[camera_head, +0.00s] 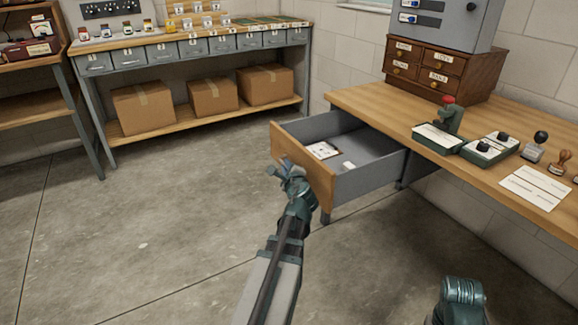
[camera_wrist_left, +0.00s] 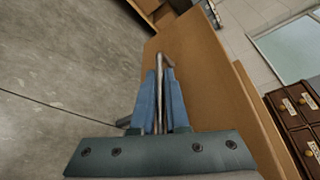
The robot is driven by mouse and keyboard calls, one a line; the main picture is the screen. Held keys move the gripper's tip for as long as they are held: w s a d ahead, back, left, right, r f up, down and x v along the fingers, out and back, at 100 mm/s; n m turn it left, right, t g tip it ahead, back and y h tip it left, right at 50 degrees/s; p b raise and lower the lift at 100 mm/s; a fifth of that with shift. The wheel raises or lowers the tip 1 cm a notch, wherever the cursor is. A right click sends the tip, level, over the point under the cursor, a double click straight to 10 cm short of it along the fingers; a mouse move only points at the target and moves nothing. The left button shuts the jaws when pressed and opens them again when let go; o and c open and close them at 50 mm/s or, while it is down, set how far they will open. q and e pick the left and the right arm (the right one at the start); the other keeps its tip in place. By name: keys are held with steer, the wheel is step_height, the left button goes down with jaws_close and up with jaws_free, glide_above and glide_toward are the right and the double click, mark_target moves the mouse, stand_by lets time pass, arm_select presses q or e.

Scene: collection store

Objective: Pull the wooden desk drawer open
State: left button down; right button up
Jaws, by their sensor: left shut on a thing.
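The wooden desk drawer (camera_head: 302,175) is pulled well out of the desk (camera_head: 405,105), with its grey interior showing. A paper or card and a small white item lie inside it. My left gripper (camera_head: 285,172) is at the outer face of the drawer front. In the left wrist view, the fingers of my left gripper (camera_wrist_left: 160,95) are shut on the metal drawer handle (camera_wrist_left: 161,65), in front of the wooden drawer front (camera_wrist_left: 200,70). The handle is mostly hidden in the head view. Of my right arm, only a part shows at the bottom right; its gripper is not visible.
A workbench with cardboard boxes (camera_head: 143,107) stands behind. The floor left of the drawer is clear.

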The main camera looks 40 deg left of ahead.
arm_select(q)
steer(key=shift+s, duration=0.1)
steer(key=c, duration=1.2)
jaws_free()
steer(key=shift+d, duration=0.1)
